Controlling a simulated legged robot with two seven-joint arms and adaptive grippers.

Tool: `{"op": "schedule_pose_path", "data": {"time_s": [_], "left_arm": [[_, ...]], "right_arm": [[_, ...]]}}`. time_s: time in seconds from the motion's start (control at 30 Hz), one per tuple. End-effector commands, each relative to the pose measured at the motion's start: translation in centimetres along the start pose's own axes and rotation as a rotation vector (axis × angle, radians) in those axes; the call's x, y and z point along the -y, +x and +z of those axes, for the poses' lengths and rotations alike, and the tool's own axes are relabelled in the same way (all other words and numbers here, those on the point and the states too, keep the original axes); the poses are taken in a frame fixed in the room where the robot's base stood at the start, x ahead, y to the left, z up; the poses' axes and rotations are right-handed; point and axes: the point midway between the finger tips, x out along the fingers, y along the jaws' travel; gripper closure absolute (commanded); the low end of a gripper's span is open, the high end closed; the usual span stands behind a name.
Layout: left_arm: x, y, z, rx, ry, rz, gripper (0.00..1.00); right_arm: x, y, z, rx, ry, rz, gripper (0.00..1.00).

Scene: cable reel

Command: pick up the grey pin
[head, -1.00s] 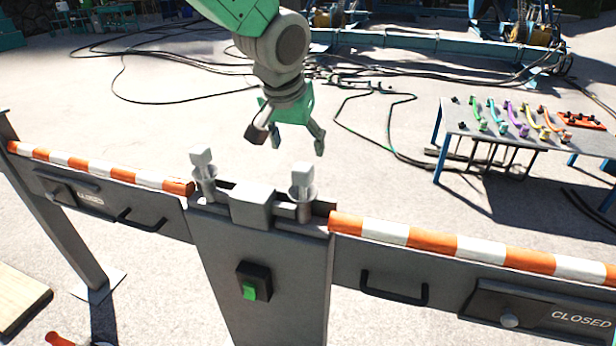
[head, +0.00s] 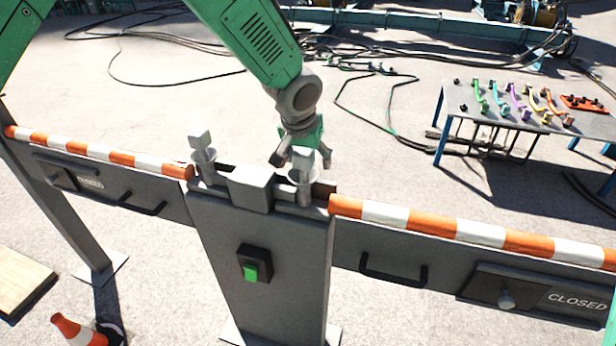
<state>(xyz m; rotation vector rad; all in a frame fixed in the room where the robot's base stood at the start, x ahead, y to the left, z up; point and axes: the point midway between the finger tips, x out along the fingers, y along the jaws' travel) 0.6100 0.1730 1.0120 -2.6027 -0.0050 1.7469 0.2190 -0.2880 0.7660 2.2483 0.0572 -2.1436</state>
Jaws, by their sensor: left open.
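My right gripper is not in view.
Orange-and-white barrier arms (head: 432,221) run out to both sides of the post. A grey block (head: 251,187) sits between the pins. A table (head: 462,118) with coloured handles stands at the right. A traffic cone (head: 75,328) is at the bottom left. Cables lie behind.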

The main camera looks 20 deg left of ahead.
Motion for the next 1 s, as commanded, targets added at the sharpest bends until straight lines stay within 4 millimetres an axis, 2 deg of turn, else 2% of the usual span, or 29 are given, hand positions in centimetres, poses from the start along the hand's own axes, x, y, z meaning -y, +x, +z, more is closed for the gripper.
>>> {"op": "schedule_pose_path", "data": {"time_s": [0.1,0.3,0.33,0.5,0.87,1.0], "left_arm": [[0.2,0.7,0.0,-0.001,-0.003,0.002,0.4],[-0.1,0.7,0.0,-0.002,-0.001,-0.001,0.4],[-0.1,0.7,0.0,-0.002,-0.001,-0.001,0.43],[-0.3,0.7,0.0,-0.001,0.0,-0.003,1.0],[-0.2,0.5,-0.2,-0.005,-0.002,0.002,1.0],[-0.2,-0.9,-0.8,-0.009,-0.003,0.003,1.0]], "right_arm": [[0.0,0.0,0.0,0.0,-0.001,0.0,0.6],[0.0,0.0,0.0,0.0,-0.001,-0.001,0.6],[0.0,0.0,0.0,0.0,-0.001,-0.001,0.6],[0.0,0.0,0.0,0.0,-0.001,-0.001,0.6],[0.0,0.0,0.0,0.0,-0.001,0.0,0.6],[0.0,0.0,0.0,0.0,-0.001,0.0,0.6]]}}
